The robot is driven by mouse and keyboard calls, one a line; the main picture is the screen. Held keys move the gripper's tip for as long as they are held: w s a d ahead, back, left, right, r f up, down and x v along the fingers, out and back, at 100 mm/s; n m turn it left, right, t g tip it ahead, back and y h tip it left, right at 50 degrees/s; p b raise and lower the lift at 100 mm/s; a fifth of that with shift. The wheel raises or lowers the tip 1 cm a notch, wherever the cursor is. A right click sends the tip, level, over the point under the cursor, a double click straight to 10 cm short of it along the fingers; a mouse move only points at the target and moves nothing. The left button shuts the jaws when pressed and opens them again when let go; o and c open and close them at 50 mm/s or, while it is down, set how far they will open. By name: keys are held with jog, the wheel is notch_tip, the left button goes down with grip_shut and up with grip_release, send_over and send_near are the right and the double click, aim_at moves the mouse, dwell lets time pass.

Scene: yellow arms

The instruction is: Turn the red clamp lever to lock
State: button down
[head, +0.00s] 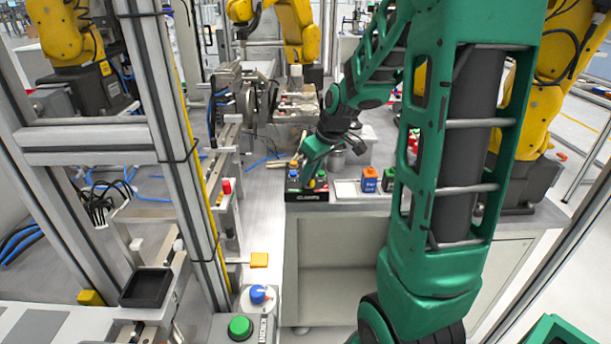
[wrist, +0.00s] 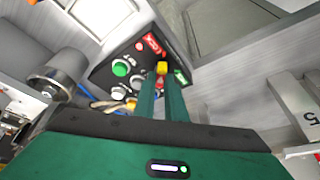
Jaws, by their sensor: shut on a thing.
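The black clamp panel (head: 306,196) sits on the bench in the head view, with "CLAMPS" on its front. In the wrist view the panel (wrist: 120,50) shows at upper middle, with a red "LOCK" label (wrist: 152,44) and a green label (wrist: 181,76). My gripper (wrist: 162,83) is down at the panel, its two green fingers close together. Between them a bit of red shows, seemingly the red clamp lever (wrist: 159,81), with a yellow piece (wrist: 162,68) just beyond the fingertips. The fingers hide most of the lever, so its exact angle is unclear.
Green (wrist: 120,67) and white buttons lie beside the fingers on the panel. Blue (head: 369,180) and green boxes with coloured tops stand right of it. A metal cylinder (wrist: 62,80) is close by. Yellow robot arms (head: 292,30) stand behind. A post (head: 165,120) rises at left.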

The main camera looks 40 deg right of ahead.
jog(key=shift+w+r, duration=0.1)
jog(key=shift+w, duration=0.05)
jog(key=c, duration=1.8)
grip_release()
jog(key=a+v, duration=0.1)
jog(key=v, duration=0.9)
jog(key=shift+d+r, duration=0.25)
jog(key=shift+d, duration=0.25)
jog(key=shift+s, duration=0.25)
jog(key=s+a+f+m+g, duration=0.1)
jog(key=s+f+m, duration=0.1)
jog(key=s, duration=0.6)
jog(key=s+a+f+m+g, duration=0.1)
jog(key=s+m, duration=0.3)
jog(key=s, duration=0.4)
jog(key=s+a+f+m+g, duration=0.2)
jog(key=s+f, duration=0.1)
jog(key=s, duration=0.5)
jog(key=shift+s+f+m+g+h, duration=0.3)
jog(key=shift+s+f+m+h, duration=0.05)
jog(key=shift+m+h, duration=0.05)
